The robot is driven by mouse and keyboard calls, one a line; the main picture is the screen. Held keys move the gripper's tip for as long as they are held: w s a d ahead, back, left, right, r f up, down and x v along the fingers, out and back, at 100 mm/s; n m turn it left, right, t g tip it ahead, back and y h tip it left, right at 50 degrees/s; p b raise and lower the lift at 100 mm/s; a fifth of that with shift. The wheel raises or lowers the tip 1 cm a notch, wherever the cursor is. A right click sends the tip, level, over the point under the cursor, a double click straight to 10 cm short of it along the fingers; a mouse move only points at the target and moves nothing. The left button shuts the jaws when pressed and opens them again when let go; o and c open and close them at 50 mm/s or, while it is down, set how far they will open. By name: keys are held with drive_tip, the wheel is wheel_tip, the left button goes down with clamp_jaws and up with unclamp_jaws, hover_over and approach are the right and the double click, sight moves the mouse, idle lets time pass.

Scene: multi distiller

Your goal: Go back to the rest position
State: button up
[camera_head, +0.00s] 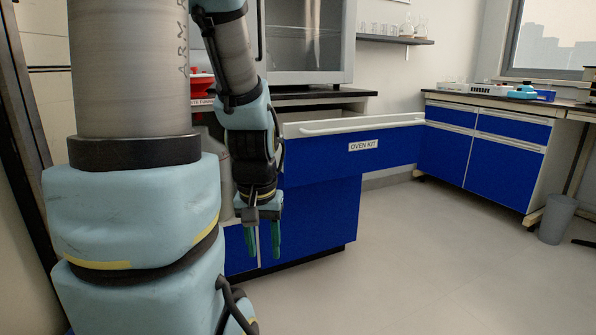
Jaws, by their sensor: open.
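My gripper (264,240) hangs at the lower end of my arm, pointing down. Its two green fingers are apart, with nothing seen between them. It is in front of the blue cabinet, whose drawer (315,160) labelled "OVEN KIT" is pulled open. The gripper is left of the drawer label and below the drawer's level. My light-blue and metal arm links fill the left of the view and hide part of the cabinet.
A fume hood (308,45) stands above the cabinet. A red item (201,86) sits at its left. Blue cabinets (490,150) with items on top line the far wall. A grey bin (557,219) stands at the right. The floor (430,265) is clear.

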wheel_tip(320, 180, up, 33)
drive_tip(key=p, duration=3.1)
drive_tip(key=shift+f, duration=0.1)
